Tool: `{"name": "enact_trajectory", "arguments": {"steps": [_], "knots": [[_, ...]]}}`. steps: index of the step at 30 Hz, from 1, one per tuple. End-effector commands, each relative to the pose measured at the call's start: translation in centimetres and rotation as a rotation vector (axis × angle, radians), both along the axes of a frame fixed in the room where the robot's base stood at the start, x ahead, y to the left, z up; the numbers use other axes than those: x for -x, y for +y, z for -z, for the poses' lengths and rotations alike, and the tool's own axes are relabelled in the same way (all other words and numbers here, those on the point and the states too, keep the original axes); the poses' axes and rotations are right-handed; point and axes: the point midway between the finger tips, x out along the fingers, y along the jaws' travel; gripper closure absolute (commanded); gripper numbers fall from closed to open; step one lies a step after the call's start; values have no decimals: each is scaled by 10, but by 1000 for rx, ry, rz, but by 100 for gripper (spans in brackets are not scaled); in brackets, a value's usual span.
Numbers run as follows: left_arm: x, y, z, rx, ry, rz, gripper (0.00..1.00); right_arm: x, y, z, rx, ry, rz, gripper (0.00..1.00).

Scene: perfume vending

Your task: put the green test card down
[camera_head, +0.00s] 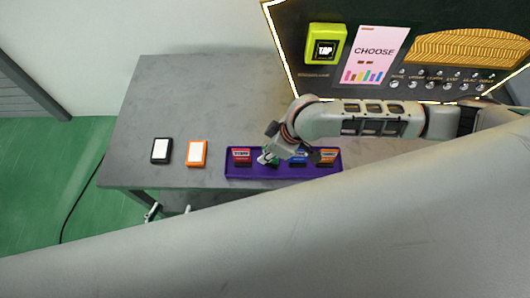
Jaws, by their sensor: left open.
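A purple tray (230,175) lies on the grey table near its front edge. A green card (274,161) shows in the tray, between a red card (242,156) and a blue card (298,158). An orange card (328,157) stands at the tray's right end. My left gripper (266,158) is open, low over the tray at the green card. It hides much of that card, so I cannot tell whether the two touch. My right gripper is not clearly seen.
A black-framed white card (161,151) and an orange-framed one (197,153) lie left of the tray. A dark vending panel (300,50) with a green tap sign (325,43) stands behind. The table's left rear (190,95) is clear. My own grey arm hides the foreground.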

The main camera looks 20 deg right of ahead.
Motion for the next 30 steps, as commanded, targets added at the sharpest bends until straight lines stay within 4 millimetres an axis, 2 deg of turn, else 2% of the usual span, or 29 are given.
{"name": "enact_trajectory", "arguments": {"steps": [1, 6, 13, 18, 30], "knots": [[-2, 0, -9, 0, -6, 0, 42, 1, -4, -14, 0, -5, 0, 78], [-6, 0, -25, 1, -18, 0, 42, 10, -15, -48, 1, -5, 0, 78], [-9, -1, -39, 3, -28, 0, 42, 19, -26, -82, 0, -3, 0, 78], [-10, -1, -42, 2, -29, 0, 42, 23, -30, -93, 1, -2, 0, 78], [-7, 0, -38, 0, -20, 0, 42, 24, -31, -95, 1, -1, -1, 78]]}}
